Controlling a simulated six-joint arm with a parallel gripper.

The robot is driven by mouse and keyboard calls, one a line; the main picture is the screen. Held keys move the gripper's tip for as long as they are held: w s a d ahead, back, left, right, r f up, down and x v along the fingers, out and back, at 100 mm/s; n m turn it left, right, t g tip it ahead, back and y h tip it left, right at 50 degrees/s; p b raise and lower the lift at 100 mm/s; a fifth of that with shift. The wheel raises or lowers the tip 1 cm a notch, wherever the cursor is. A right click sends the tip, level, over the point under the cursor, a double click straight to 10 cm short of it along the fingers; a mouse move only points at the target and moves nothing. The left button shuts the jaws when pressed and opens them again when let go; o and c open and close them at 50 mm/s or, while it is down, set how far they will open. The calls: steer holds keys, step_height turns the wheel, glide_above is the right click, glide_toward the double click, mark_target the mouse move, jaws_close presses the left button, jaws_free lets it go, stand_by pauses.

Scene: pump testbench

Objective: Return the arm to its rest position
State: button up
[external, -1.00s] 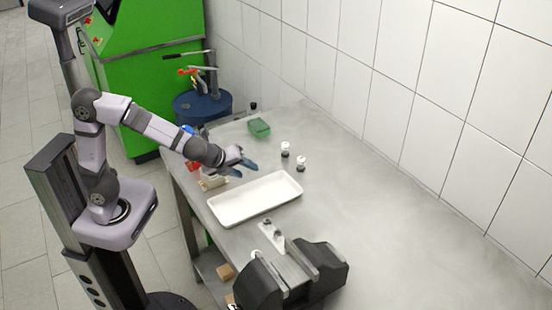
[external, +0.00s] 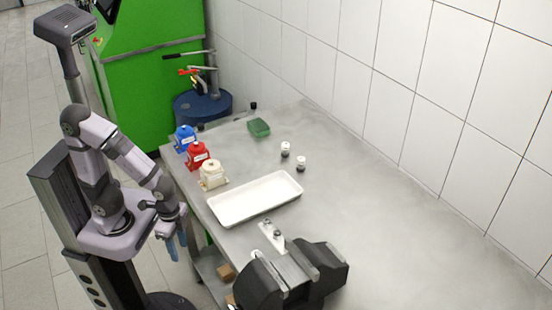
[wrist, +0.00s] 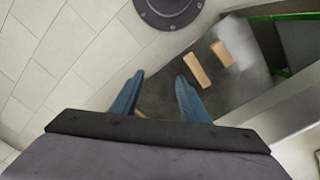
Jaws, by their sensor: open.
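My gripper (external: 176,247) hangs folded down close to my column, off the left edge of the bench, with its fingers pointing at the floor. In the wrist view my gripper (wrist: 158,92) shows two blue fingers spread apart with nothing between them. Below it are the tiled floor (wrist: 60,60) and a lower shelf (wrist: 225,85) bearing wooden blocks (wrist: 197,74).
A blue drum (external: 200,106) stands behind. The bench's right side is clear.

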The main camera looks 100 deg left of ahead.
step_height(320, 180, up, 11)
steer(key=p, duration=1.3)
steer(key=shift+s+a+n, duration=0.3)
steer(key=shift+a, duration=0.1)
steer(key=shift+o, duration=0.6)
steer(key=shift+f, duration=0.1)
